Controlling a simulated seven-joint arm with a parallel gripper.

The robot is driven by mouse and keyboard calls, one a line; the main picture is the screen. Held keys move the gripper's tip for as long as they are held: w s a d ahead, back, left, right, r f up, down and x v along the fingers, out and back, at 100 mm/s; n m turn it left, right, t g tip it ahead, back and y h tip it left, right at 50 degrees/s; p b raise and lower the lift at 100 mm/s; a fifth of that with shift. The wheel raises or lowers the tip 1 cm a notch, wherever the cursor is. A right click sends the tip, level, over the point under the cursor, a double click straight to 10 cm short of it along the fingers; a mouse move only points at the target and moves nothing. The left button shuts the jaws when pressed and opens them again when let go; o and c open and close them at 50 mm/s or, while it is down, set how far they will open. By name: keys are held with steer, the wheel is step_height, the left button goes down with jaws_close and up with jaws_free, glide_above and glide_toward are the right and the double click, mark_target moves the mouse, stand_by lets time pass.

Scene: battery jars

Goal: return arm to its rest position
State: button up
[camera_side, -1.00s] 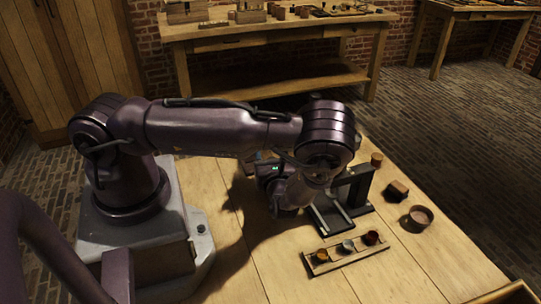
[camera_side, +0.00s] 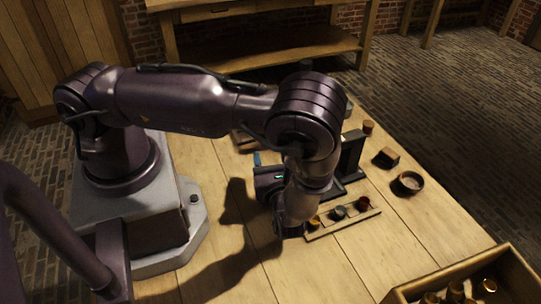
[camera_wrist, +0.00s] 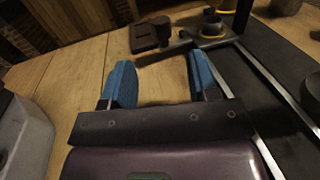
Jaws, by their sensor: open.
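My gripper (camera_wrist: 162,80) is open and empty in the wrist view. Its two blue fingertips stand well apart, with bare wood between them. In the side view, a blue fingertip of my gripper (camera_side: 257,159) shows beside the hand with its small green light. The fingers point toward the back of the table. The second finger is hidden there. My arm is bent over the table, its wrist low in front of the black stand (camera_side: 352,155).
A wooden tray (camera_side: 322,232) with several small cups lies right of my wrist. A cylinder (camera_side: 368,127), a dark block (camera_side: 387,157) and a round bowl (camera_side: 410,182) stand farther right. A crate (camera_side: 515,268) with jars is front right. Dark objects (camera_wrist: 150,35) lie beyond my fingers.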

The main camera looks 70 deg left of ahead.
steer(key=shift+s+a+f, duration=0.1)
steer(key=shift+s+f, duration=0.05)
steer(key=s+n+g, duration=0.2)
steer(key=s, duration=0.1)
steer(key=shift+g+h, duration=0.3)
steer(key=shift+g, duration=0.1)
steer(key=r+n+g, duration=0.1)
steer(key=s+d+n+g+h, duration=0.1)
steer(key=r+n+g+h, duration=0.1)
steer(key=shift+s+d+r, duration=0.25)
steer(key=shift+r, duration=0.05)
steer(key=s+d+r+n+t+h, duration=0.1)
steer(key=r+n+t+h, duration=0.3)
steer(key=r, duration=1)
steer(key=s+r+n+t+h, duration=0.2)
steer(key=r+n+t+h, duration=0.2)
steer(key=r+n+h, duration=0.7)
step_height(320, 180, up, 4)
steer(key=shift+s+d+r, duration=0.1)
steer(key=shift+s+d, duration=0.2)
steer(key=shift+d, duration=0.05)
